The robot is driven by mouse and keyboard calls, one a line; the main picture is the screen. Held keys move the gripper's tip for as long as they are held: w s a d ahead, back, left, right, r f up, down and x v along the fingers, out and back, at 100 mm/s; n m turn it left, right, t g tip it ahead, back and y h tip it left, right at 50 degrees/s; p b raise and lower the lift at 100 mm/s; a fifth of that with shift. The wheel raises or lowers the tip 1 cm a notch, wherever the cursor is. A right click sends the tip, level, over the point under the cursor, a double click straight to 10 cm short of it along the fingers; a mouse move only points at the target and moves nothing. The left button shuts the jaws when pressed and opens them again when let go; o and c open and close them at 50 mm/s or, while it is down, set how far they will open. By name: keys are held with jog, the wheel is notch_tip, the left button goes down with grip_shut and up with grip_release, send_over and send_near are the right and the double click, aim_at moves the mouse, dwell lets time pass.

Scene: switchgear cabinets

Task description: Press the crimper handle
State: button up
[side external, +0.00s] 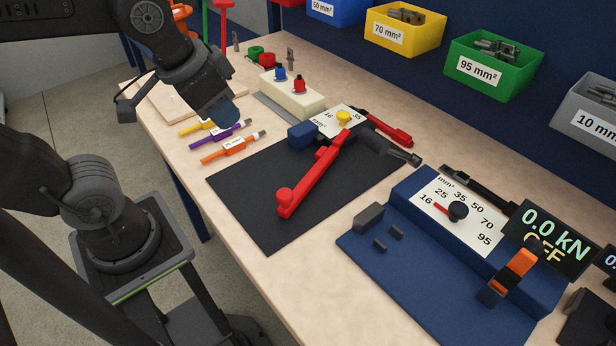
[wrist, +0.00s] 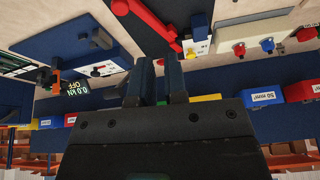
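The crimper (side external: 345,125) lies on a black mat (side external: 250,195) on the bench. Its red handle (side external: 308,180) runs toward the front left and ends in a round red knob (side external: 284,196). A white plate with a yellow knob is on its head. My gripper (side external: 222,112) is above the bench's left part, behind and left of the handle, apart from it. In the wrist view the two fingers (wrist: 160,75) stand close together with a narrow empty gap. The red handle (wrist: 152,22) shows at the top there, its knob near the upper edge.
A blue press unit (side external: 420,235) with a dial stands at right; its display (side external: 545,235) reads 0.0 kN OFF. Coloured pens (side external: 225,145) lie left of the mat. A cream button box (side external: 292,95) stands behind them. Labelled bins (side external: 490,65) hang along the back.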

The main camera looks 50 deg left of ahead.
jog(key=w+d+m+g, duration=0.1)
jog(key=w+d, duration=0.1)
jog(key=w+d+m+g, duration=0.1)
jog(key=w+m+g, duration=0.1)
jog(key=w+d+m+g, duration=0.1)
jog(key=w+d, duration=0.1)
jog(key=shift+w+d+f+y, duration=0.15)
jog(key=shift+d+f+y, duration=0.15)
grip_shut()
jog(key=w+d+f+m+g+y, duration=0.1)
jog(key=w+d+f+m+g, duration=0.2)
jog(key=d, duration=0.3)
jog(key=shift+w+f+m+y, duration=0.3)
jog(key=shift+w+f+y, duration=0.05)
jog(key=shift+y, duration=0.05)
jog(key=x, duration=1)
jog(key=shift+s, duration=0.1)
jog(key=s+a+m, duration=0.1)
jog(key=a, duration=0.2)
jog(key=a+m, duration=0.1)
jog(key=a, duration=0.2)
jog(key=s+a+m, duration=0.1)
jog(key=a, duration=0.2)
jog(key=shift+s+y, duration=0.3)
